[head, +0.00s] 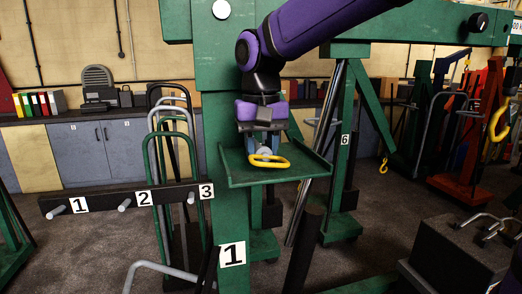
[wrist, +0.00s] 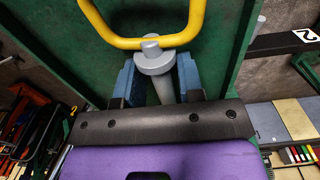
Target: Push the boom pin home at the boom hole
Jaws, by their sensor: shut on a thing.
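The boom pin (wrist: 152,60) is grey with a yellow loop handle (wrist: 140,40). In the wrist view its grey body lies between the blue fingers of my gripper (wrist: 157,82), which is shut on it. In the head view my gripper (head: 264,146) points down over a small green tray (head: 235,177) on the post, and the yellow handle (head: 268,161) shows at the fingertips. I cannot tell whether the pin touches the tray. A green beam crosses the top of the head view, with a pale round spot (head: 222,9) at its left. I cannot tell whether that is the boom hole.
A black bar (head: 100,199) with grey pegs and labels 1, 2 and 3 stands left of the green post (head: 214,125). Another green stand labelled 6 (head: 345,150) is behind. A dark block (head: 455,255) is at the lower right. Grey cabinets (head: 95,150) line the back wall.

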